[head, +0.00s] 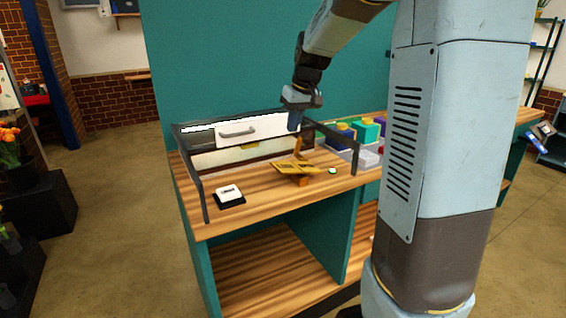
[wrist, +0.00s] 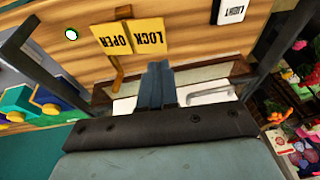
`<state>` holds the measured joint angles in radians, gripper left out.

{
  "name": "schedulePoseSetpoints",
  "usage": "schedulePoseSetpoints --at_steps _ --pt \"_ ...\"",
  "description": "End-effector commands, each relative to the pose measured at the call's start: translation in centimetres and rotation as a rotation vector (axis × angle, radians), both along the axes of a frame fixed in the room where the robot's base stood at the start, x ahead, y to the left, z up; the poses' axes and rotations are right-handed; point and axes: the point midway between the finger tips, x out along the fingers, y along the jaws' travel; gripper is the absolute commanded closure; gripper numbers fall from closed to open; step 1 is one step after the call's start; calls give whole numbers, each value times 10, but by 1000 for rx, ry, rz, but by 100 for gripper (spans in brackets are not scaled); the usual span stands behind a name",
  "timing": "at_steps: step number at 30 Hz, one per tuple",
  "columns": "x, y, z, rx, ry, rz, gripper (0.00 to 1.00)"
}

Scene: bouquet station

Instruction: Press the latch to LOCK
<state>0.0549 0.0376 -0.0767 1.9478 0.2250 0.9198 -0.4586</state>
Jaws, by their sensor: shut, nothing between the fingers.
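The latch has two yellow plates on a wooden piece on the bench. In the wrist view, upside down, the LOCK plate (wrist: 150,37) is on the right and the OPEN plate (wrist: 111,39) on the left. In the head view the latch (head: 290,167) is seen edge-on, so its tilt is hard to tell. My gripper (head: 295,121) is shut and empty, pointing down above and behind the latch. In the wrist view my gripper (wrist: 157,68) shows just below the LOCK plate, apart from it as far as I can tell.
A white front with a handle (head: 237,131) stands behind the latch in a dark frame (head: 204,196). A lit green-white button (head: 333,171) is right of the latch. A labelled white switch (head: 229,192) sits at the left. Coloured blocks (head: 364,131) stand at the right.

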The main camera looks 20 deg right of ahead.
Motion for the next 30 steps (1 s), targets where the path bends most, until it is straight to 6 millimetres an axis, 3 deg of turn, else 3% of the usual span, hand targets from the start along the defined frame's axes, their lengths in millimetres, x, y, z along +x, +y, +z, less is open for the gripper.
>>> schedulePoseSetpoints --at_steps 14,30 --pt "2 1 -6 1 0 0 100" --pt "24 13 -89 1 4 0 100"
